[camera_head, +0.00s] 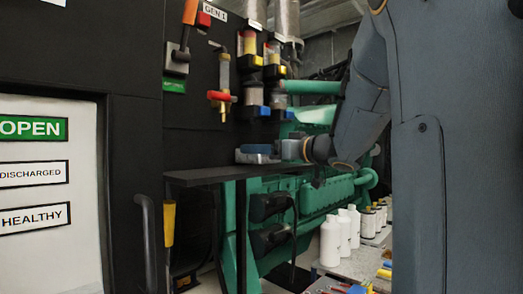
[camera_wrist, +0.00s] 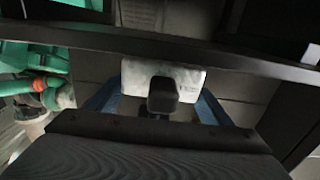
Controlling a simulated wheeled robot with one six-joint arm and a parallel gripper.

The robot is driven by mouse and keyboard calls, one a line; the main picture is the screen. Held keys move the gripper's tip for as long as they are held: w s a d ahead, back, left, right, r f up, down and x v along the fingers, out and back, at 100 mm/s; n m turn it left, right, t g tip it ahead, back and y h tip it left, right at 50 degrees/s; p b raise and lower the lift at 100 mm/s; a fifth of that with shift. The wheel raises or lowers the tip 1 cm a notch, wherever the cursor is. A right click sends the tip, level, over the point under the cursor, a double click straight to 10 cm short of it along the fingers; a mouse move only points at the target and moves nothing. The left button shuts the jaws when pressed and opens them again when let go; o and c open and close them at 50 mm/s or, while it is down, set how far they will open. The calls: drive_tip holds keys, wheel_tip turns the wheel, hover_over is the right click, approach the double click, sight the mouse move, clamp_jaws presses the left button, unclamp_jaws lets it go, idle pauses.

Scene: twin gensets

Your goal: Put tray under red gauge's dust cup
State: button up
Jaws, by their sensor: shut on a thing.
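My gripper (camera_head: 277,151) is just above the right end of a black shelf, shut on a small grey and blue tray (camera_head: 256,149). In the wrist view, a pale tray (camera_wrist: 178,76) with a black knob or handle (camera_wrist: 163,94) lies between the blue fingers of my gripper (camera_wrist: 155,104).
The black shelf (camera_head: 205,175) runs out below the tray. A valve with a red handle (camera_head: 221,96) is left of the cups. The green engine (camera_head: 315,195) is behind and below. White bottles (camera_head: 330,240) stand at lower right. A white status panel (camera_head: 45,190) is at left.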

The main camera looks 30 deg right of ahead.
drive_tip(key=shift+w+f+p, duration=0.2)
drive_tip(key=shift+f+p, duration=0.1)
drive_tip(key=shift+f, duration=0.15)
drive_tip(key=shift+f, duration=0.1)
drive_tip(key=o, duration=1.2)
drive_tip(key=shift+c, duration=0.2)
drive_tip(key=b+v, duration=0.3)
drive_tip(key=v, duration=0.9)
